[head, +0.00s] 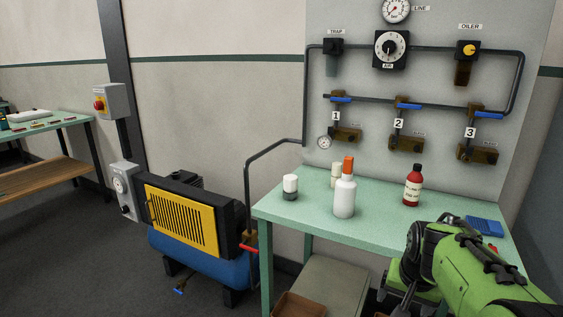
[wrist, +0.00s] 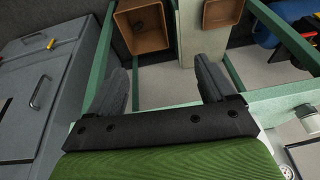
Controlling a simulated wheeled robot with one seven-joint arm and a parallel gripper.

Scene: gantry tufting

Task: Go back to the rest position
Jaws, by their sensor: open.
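My gripper shows in the wrist view (wrist: 166,85), its two dark fingers spread apart with nothing between them. It points down past the edge of the green table toward the lower shelf area. In the head view my green arm is at the lower right, in front of the table (head: 287,205); the fingers are hidden there. On the table stand a white bottle with an orange cap (head: 345,195), a red bottle with a dark cap (head: 413,186), a small white-topped jar (head: 290,187) and a pale container partly behind the white bottle.
A wall panel (head: 345,20) carries gauges, pipes and three blue-handled valves. A yellow and blue compressor (head: 182,222) stands left of the table. A brown bin (head: 298,304) sits below the table; two bins show in the wrist view. A grey cabinet (wrist: 40,85) is at the wrist view's left.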

